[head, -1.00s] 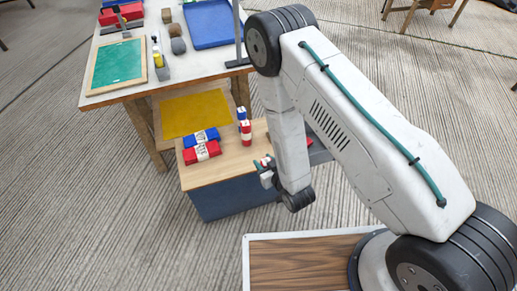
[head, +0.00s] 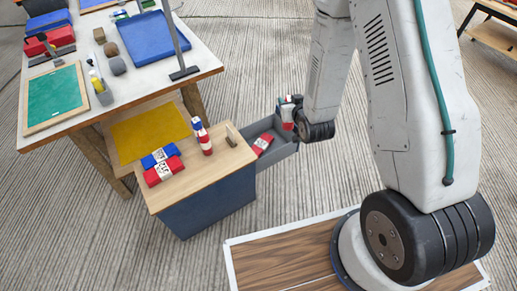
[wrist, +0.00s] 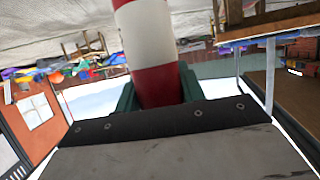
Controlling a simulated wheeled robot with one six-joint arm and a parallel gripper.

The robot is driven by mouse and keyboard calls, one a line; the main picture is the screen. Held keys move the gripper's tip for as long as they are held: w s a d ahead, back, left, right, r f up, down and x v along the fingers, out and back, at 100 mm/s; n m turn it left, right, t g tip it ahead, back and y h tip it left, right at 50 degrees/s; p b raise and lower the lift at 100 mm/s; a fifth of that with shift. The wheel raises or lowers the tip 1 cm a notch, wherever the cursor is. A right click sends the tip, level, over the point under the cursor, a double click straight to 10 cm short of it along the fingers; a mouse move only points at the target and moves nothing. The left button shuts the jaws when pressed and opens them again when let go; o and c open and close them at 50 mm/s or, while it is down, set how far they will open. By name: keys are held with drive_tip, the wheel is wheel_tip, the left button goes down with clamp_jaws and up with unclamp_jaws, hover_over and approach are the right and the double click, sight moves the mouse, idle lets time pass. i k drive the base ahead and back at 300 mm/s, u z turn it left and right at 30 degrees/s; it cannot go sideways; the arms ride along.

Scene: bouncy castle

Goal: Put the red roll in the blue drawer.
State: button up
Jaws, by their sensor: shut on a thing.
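My gripper (head: 287,112) is in the air above the far end of the open drawer. In the wrist view it (wrist: 158,92) is shut on a red roll (wrist: 160,82) with a white band, which sits between the green fingers. In the head view the held roll shows only as a small red and white patch, partly hidden by the wrist. The drawer (head: 286,151) stands pulled out to the right of the blue cabinet (head: 210,207), and its inside is grey. A red thing with a white label (head: 263,143) lies in it.
On the cabinet's wooden top (head: 205,170) lie a blue pack (head: 160,156) and a red pack (head: 163,172), with small upright rolls (head: 205,146) behind. A white table (head: 140,88) holding trays stands at the left.

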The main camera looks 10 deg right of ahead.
sight(276, 147)
drive_tip(key=z, duration=2)
drive_tip(key=i, duration=1.25)
drive_tip(key=u, duration=2.05)
